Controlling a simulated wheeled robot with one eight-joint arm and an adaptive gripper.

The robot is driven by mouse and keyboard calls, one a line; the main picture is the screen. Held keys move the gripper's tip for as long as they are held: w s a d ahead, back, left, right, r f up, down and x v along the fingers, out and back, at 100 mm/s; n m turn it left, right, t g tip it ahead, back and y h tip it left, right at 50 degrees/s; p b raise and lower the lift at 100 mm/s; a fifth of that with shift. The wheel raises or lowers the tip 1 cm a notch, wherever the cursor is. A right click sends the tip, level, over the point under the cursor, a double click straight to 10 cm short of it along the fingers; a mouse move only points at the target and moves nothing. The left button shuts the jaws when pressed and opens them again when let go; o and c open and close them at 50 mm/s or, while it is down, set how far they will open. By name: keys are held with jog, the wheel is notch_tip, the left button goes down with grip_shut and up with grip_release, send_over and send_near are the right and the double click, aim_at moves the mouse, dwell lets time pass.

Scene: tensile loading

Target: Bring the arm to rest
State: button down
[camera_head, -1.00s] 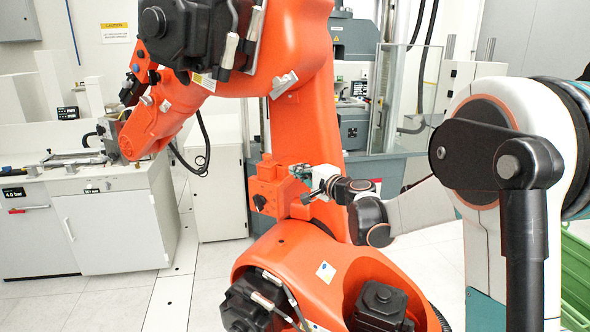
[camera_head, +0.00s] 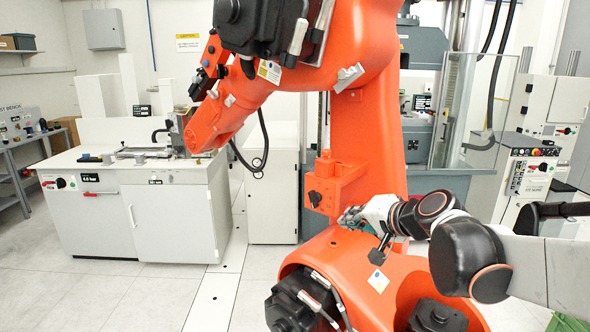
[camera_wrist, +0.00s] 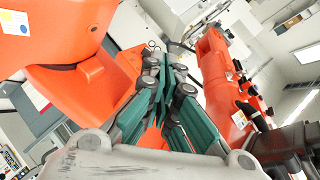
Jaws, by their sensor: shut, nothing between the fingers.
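My gripper (camera_wrist: 166,75) shows in the wrist view with its teal-sided fingers drawn together at the tips, shut and empty. In the head view my gripper (camera_head: 372,245) is small, at the end of my white and black arm. It points left in front of the lower part of a large orange robot arm (camera_head: 368,130). I cannot tell from these views how near it is to the orange casting. The orange arm also shows in the wrist view on the left (camera_wrist: 75,95).
A white cabinet bench (camera_head: 178,215) with instruments stands at the left. A testing machine with a clear guard (camera_head: 460,110) stands behind the orange arm. A control cabinet (camera_head: 527,170) is at the right. The pale floor (camera_head: 110,290) at lower left is clear.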

jog(key=s+d+f+n+g+h+b, duration=0.1)
jog(key=s+d+f+n+h+b, duration=0.1)
jog(key=s+f, duration=0.4)
jog(key=s+d+f+n+g+h+b, duration=0.1)
jog(key=s+d+f+n+h+b, duration=0.1)
jog(key=s+f+b, duration=0.2)
jog(key=s+d+f+n+g+h+b, duration=0.2)
jog(key=s+f, duration=0.7)
jog(key=s, duration=0.7)
jog(key=shift+s+d+f+b, duration=0.3)
jog(key=shift+s+f+b, duration=0.05)
jog(key=shift+s+b, duration=0.05)
